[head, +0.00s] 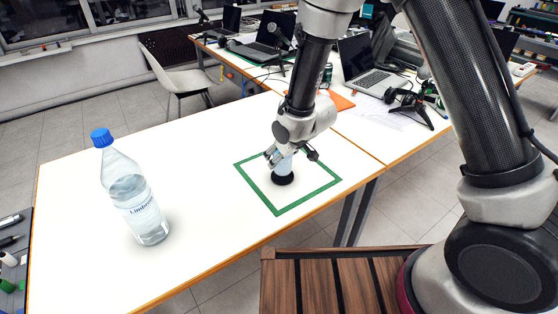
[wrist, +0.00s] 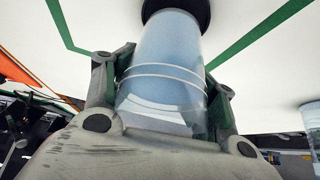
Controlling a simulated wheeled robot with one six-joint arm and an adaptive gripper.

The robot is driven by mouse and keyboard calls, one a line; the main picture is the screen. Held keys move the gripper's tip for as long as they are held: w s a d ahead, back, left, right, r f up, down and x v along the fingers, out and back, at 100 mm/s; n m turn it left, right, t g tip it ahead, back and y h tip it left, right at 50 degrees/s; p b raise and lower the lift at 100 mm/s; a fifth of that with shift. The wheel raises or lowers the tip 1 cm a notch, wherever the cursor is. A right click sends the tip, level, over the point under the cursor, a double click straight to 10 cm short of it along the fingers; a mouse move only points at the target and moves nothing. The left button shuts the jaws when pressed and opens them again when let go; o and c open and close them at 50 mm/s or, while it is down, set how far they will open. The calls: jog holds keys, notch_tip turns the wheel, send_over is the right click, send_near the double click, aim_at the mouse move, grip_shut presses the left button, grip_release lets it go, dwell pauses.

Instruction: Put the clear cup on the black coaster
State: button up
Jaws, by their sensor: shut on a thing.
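The clear cup (wrist: 165,60) is between the fingers of my gripper (wrist: 160,95) in the wrist view, with a finger against each side. It looks bluish and see-through, with thin rings around it. In the head view the cup (head: 283,165) is mostly hidden by my gripper (head: 284,158). The black coaster (head: 283,179) lies on the white table inside a green taped square. The cup stands right over the coaster, its base at or on it; I cannot tell if they touch. In the wrist view the coaster (wrist: 190,8) shows at the cup's far end.
A water bottle with a blue cap (head: 135,195) stands on the left of the white table (head: 120,265). The green tape square (head: 262,203) surrounds the coaster. Laptops and headphones (head: 408,98) lie on the table behind. The table between bottle and square is clear.

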jog(key=shift+f, duration=0.9)
jog(key=shift+f, duration=0.1)
jog(key=o, duration=1.2)
jog(key=shift+o, duration=0.2)
